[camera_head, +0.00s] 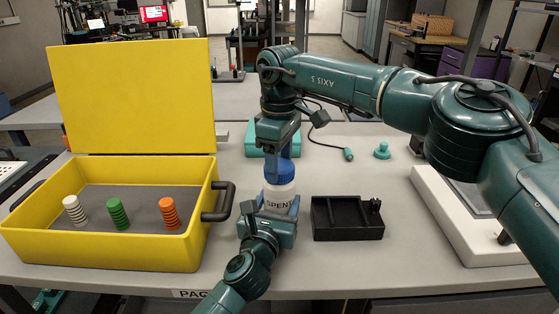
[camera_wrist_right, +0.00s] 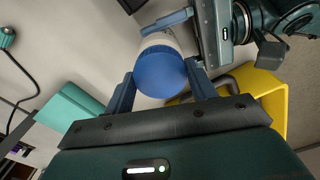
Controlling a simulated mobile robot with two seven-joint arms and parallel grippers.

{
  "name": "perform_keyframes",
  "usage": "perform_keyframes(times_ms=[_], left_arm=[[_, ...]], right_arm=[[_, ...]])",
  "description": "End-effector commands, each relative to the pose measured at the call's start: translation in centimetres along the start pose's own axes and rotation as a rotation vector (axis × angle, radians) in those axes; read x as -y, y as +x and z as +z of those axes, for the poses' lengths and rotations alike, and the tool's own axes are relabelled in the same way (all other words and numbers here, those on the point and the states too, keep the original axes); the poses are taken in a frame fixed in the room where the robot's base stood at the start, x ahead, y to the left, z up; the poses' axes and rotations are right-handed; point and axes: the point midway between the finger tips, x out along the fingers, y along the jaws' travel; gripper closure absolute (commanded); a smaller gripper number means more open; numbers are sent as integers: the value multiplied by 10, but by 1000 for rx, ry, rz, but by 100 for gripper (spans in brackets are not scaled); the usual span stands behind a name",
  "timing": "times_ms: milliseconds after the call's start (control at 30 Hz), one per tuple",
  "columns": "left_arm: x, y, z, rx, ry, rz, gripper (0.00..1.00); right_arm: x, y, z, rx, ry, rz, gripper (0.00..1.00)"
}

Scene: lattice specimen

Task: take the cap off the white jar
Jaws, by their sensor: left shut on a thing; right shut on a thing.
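The white jar (camera_head: 280,192) stands upright at the middle of the table, with a dark-lettered label partly hidden by my left gripper. Its blue cap (camera_head: 279,173) sits on top, and I see no gap between cap and jar. The cap (camera_wrist_right: 160,73) also shows in the right wrist view with the jar's white body (camera_wrist_right: 160,40) behind it. My left gripper (camera_head: 279,207) is shut on the jar body from the front. My right gripper (camera_head: 282,158) reaches down from above and is shut on the cap, its fingers on either side.
An open yellow case (camera_head: 120,250) with white, green and orange ribbed stacks stands left, its handle (camera_head: 218,202) near the jar. A black tray (camera_head: 345,232) lies right of the jar. A teal box (camera_head: 252,150) and a teal knob-like piece (camera_head: 382,151) are behind.

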Motion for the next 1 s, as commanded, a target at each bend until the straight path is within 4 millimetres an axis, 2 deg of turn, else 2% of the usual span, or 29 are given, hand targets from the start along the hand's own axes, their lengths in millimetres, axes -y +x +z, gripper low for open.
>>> perform_keyframes(times_ms=[133, 233, 367, 1000], left_arm=[[0, 0, -1, -1, 0, 0, 100], [0, 0, -1, -1, 0, 0, 100], [0, 0, -1, -1, 0, 0, 100], [0, 0, -1, -2, 0, 0, 100]], right_arm=[[0, 0, 0, 0, 0, 1, 72], [0, 0, 0, -1, -22, 1, 72], [0, 0, 0, -1, -186, 0, 72], [0, -2, -1, 0, -1645, 1, 72]])
